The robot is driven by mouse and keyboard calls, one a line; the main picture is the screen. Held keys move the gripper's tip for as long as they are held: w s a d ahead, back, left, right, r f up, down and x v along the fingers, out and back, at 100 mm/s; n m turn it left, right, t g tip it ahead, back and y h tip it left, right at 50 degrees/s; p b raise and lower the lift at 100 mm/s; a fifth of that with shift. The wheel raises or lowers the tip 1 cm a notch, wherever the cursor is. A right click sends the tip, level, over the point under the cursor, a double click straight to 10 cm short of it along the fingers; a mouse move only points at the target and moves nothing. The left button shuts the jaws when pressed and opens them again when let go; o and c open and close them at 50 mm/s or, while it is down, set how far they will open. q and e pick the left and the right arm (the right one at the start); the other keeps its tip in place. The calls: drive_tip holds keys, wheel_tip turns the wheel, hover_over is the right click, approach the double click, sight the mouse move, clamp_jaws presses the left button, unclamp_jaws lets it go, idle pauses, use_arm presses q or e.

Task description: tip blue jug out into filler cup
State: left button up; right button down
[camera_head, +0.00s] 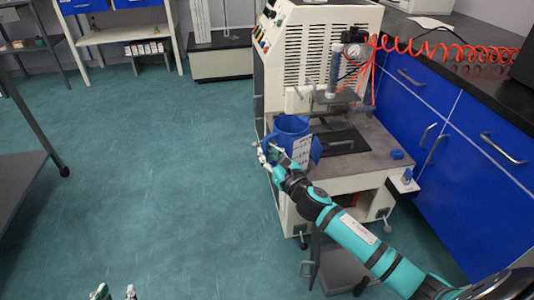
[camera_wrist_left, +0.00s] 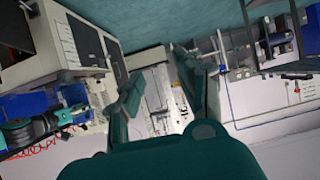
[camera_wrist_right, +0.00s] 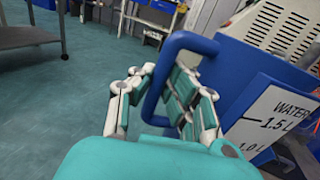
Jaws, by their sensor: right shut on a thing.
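The blue jug (camera_head: 291,125) is at the left front of the rheometer's bench. Its white label, reading WATER with litre marks, faces me, and the jug looks close to upright. My right gripper (camera_head: 268,157) is shut on the jug's handle (camera_wrist_right: 181,42), which passes between its fingers in the right wrist view. I cannot tell whether the jug touches the bench. My left gripper (camera_head: 116,292) is open and empty, low over the floor.
The rheometer cabinet (camera_head: 300,62) stands behind the jug, with a coiled red hose (camera_head: 450,50) to the right. Another small blue piece (camera_head: 397,154) lies on the bench. Blue drawers (camera_head: 465,130) bound the right. The green floor (camera_head: 150,170) at the left is open.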

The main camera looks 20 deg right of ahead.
use_arm(q)
drive_tip(key=shift+s+a+f+g, duration=0.2)
drive_tip(key=shift+s+f+g, duration=0.25)
drive_tip(key=shift+f, duration=0.15)
use_arm(e)
drive_tip(key=m, duration=0.1)
drive_tip(key=f+m, duration=0.1)
drive_tip(key=m, duration=0.1)
drive_tip(key=a+m+g, duration=0.1)
drive_tip(key=shift+s+f+m, duration=0.1)
drive_tip(key=shift+f+m, duration=0.3)
drive_tip(key=shift+y, duration=0.3)
use_arm(q)
drive_tip(key=shift+s+a+f+g, duration=0.3)
drive_tip(key=shift+s+f+g, duration=0.15)
drive_tip(key=shift+f, duration=0.1)
use_arm(e)
drive_tip(key=shift+d+m+y, duration=0.25)
drive_tip(key=shift+m+y, duration=0.05)
drive_tip(key=shift+y, duration=0.3)
use_arm(q)
drive_tip(key=shift+d+r, duration=0.1)
drive_tip(key=shift+s+p, duration=0.15)
drive_tip(key=shift+p, duration=0.15)
